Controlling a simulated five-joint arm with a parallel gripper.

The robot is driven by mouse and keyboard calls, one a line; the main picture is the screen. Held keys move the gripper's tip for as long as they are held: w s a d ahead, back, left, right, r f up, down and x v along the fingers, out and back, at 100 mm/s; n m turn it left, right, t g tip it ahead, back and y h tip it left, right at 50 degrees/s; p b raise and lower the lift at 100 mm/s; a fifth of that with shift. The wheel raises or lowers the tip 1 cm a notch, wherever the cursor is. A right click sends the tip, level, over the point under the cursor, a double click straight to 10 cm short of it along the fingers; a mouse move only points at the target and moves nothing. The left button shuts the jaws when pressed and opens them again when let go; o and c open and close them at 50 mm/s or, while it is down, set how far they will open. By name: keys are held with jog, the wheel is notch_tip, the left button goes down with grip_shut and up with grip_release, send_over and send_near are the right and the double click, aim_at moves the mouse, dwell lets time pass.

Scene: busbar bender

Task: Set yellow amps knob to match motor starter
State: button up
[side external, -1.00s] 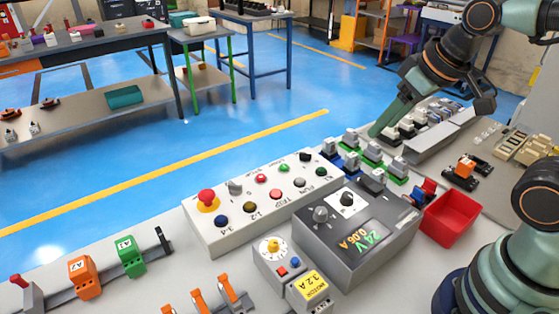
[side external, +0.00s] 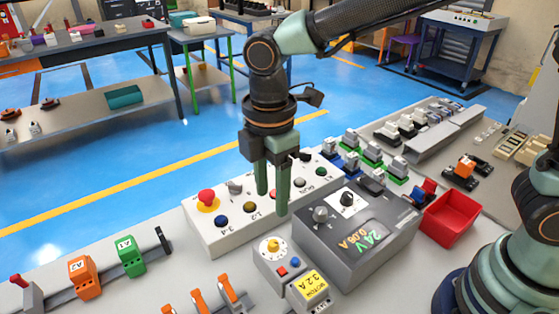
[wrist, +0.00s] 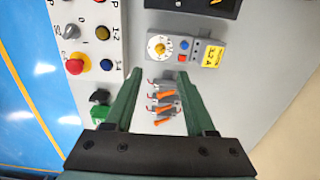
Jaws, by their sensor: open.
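The motor starter (side external: 288,275) is a small grey unit on the bench, with a yellow amps knob (side external: 273,245) on a white dial, a blue and a red button below it, and a yellow label reading 3.2 A (side external: 313,285). In the wrist view the yellow knob (wrist: 159,46) is beyond the fingertips, near the top middle; its exact setting is too small to read. My gripper (side external: 273,204) points down, open and empty, above and behind the starter, over the front area of the white button panel. Its fingers show on both sides in the wrist view (wrist: 154,82).
A white button panel (side external: 192,232) with a red emergency button stands behind the starter. Orange-levered connectors (wrist: 162,108) lie nearby. A red bin (side external: 450,222) stands farther right.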

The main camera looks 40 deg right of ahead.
aim_at(273, 243)
notch_tip(273, 243, down, 12)
jog(key=shift+r, duration=0.1)
dwell(0.4)
grip_shut()
